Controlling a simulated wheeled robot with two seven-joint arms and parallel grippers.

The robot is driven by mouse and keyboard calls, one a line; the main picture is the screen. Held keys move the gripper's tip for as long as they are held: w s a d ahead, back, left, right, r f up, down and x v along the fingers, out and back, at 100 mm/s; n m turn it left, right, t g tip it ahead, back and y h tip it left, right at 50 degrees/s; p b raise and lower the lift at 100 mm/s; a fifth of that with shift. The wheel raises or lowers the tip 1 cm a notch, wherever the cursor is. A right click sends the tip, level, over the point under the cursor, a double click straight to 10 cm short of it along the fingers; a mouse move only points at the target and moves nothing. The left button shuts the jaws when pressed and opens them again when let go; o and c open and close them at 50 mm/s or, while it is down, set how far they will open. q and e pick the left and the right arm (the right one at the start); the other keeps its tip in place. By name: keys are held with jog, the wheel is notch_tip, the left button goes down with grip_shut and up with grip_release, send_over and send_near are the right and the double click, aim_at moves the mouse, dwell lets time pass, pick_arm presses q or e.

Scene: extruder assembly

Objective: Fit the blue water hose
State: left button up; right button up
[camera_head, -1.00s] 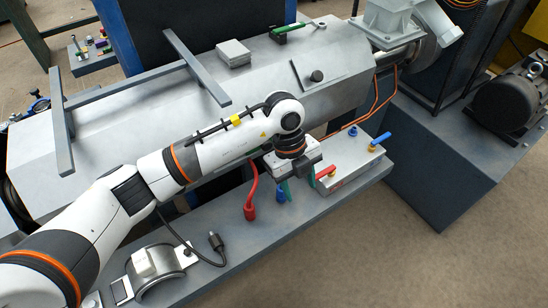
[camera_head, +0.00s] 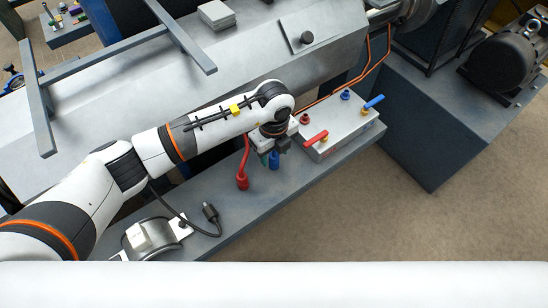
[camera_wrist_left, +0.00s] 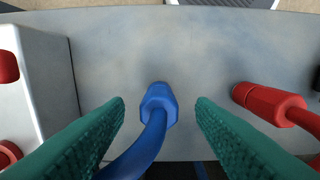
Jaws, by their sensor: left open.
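The blue water hose ends in a blue hexagonal connector (camera_wrist_left: 158,105) that lies over the grey bench ledge. In the head view the blue connector (camera_head: 274,161) shows just below my left gripper (camera_head: 269,151). In the left wrist view the teal fingers of my left gripper (camera_wrist_left: 160,104) are apart, one on each side of the blue hose, with gaps to it. The valve block (camera_head: 352,128) stands to the right, with a blue port (camera_head: 346,95), a blue-handled valve (camera_head: 374,102), a red port (camera_head: 305,119) and a red-handled valve (camera_head: 316,138). My right gripper is out of view.
A red hose (camera_head: 242,182) with a red connector hangs left of the blue one; it shows on the right in the left wrist view (camera_wrist_left: 268,101). A black cable plug (camera_head: 210,212) and a metal clamp (camera_head: 150,238) lie further left. The ledge's front is clear.

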aim_at(274, 156)
pick_arm(q)
notch_tip(274, 156, down, 2)
jog(key=shift+f, duration=0.1)
jog(key=shift+c, duration=0.2)
jog(key=c, duration=1)
notch_tip(274, 156, up, 10)
jog(key=shift+r, duration=0.15)
jog(key=shift+c, duration=0.2)
jog(key=o, duration=0.4)
jog(key=c, duration=0.4)
